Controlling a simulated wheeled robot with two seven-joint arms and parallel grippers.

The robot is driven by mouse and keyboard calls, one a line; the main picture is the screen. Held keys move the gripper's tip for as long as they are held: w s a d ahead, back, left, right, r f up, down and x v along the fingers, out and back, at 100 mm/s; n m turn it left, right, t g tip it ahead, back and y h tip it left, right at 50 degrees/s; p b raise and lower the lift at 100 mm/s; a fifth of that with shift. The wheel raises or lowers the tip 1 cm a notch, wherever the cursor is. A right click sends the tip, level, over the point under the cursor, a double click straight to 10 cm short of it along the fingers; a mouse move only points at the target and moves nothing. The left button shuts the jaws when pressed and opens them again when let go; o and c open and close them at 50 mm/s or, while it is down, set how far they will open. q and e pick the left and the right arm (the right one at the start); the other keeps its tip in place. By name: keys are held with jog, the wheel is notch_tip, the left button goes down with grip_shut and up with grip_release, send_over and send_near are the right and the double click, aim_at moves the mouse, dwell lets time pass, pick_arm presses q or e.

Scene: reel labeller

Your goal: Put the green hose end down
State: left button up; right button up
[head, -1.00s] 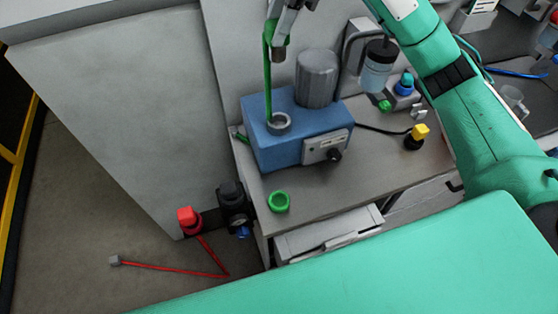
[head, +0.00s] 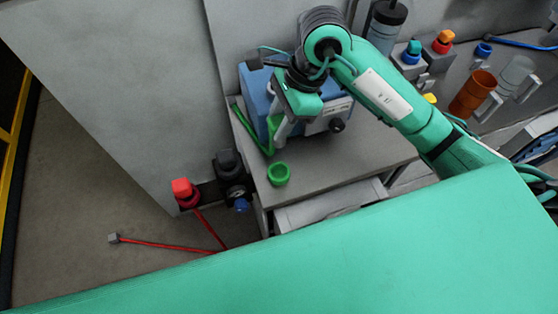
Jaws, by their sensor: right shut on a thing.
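The green hose (head: 250,130) runs along the left edge of the bench, bends near the front and rises to my right gripper. My right gripper (head: 279,134) is shut on the green hose end, low in front of the blue machine (head: 255,90). The hose end itself is mostly hidden by the jaws, and I cannot tell whether it touches the bench. A green ring (head: 279,174) stands on the bench just in front of the gripper. My left gripper is out of view.
The grey bench (head: 350,158) is clear to the right of the green ring. A black knob (head: 337,125) sticks out of the machine's front. Orange and clear cups (head: 472,93) stand at the right. A red-capped valve (head: 184,190) and a red hose (head: 165,246) are at the lower left.

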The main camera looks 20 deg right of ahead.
notch_tip(320, 180, down, 15)
jog(key=p, duration=0.2)
jog(key=shift+f+p, duration=0.15)
jog(key=shift+p, duration=0.2)
jog(key=shift+f, duration=0.1)
jog(key=shift+f, duration=0.15)
jog(key=o, duration=1.1)
jog(key=shift+c, duration=0.2)
jog(key=b+v, duration=0.3)
jog(key=v, duration=0.9)
